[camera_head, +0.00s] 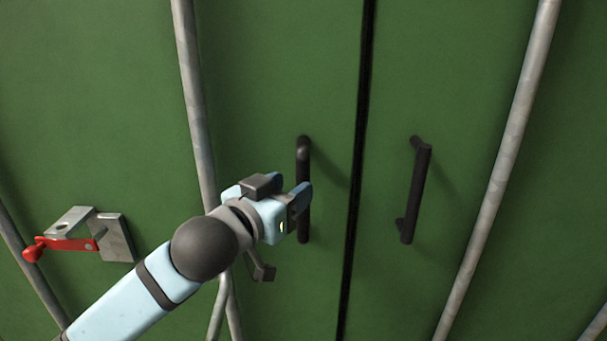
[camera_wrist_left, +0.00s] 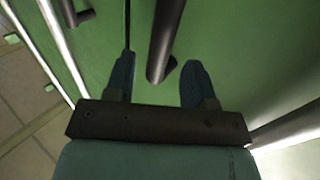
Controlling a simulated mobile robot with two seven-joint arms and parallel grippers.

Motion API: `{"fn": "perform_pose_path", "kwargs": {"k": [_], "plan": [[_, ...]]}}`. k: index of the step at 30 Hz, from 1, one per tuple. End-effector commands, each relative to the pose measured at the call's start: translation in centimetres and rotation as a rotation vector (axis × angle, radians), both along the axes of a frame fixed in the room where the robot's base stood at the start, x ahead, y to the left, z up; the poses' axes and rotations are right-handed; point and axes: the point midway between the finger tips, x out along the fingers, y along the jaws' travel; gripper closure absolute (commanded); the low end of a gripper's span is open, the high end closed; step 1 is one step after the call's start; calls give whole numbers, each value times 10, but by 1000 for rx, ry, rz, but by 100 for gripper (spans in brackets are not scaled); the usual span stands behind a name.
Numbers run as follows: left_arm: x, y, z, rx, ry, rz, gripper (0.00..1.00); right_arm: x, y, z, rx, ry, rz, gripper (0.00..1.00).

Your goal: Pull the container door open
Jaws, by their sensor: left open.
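The green container door (camera_head: 270,60) fills the head view, split by a dark vertical seam (camera_head: 358,150). A black bar handle (camera_head: 303,160) is left of the seam, and a second black handle (camera_head: 416,195) is right of it. My left gripper (camera_head: 302,200) is at the lower half of the left handle. In the left wrist view my left gripper (camera_wrist_left: 155,80) is open, and the black handle (camera_wrist_left: 166,35) runs between its two fingers, with gaps showing on both sides. Whether a finger touches it is unclear. My right gripper is not in view.
Grey vertical lock rods (camera_head: 195,100) and (camera_head: 505,150) flank the two handles. A red lever (camera_head: 70,244) with a metal bracket (camera_head: 115,238) is at the left. A tiled floor (camera_wrist_left: 25,130) shows in the left wrist view. The door faces appear closed together.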

Motion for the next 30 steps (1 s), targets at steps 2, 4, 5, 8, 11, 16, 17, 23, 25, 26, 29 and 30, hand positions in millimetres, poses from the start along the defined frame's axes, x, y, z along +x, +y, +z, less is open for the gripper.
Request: {"fn": "perform_pose_path", "kwargs": {"k": [2, 4, 5, 8, 11, 16, 17, 23, 25, 26, 29, 30], "plan": [[12, -8, 2, -1, -1, 0, 50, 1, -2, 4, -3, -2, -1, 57], [21, -14, 2, 1, -1, 0, 50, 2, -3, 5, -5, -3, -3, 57], [24, -16, 1, 1, -1, 1, 50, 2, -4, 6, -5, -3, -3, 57], [32, -21, 1, 0, -1, 1, 50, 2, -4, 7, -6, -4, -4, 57], [35, -24, 1, 0, -1, 0, 50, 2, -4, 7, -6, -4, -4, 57], [37, -25, 0, -1, -1, 0, 50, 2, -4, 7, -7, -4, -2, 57], [37, -25, 0, -1, -1, 0, 50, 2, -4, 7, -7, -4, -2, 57], [37, -25, 0, -1, -1, 0, 76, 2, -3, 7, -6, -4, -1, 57], [37, -25, 0, -1, -1, 0, 92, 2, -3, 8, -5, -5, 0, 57], [37, -25, 0, -1, -1, 0, 98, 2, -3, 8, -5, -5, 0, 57], [36, -25, 0, -1, -1, 0, 100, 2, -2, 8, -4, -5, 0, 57], [36, -25, 0, -1, -1, 0, 100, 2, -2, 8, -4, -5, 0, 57]]}}
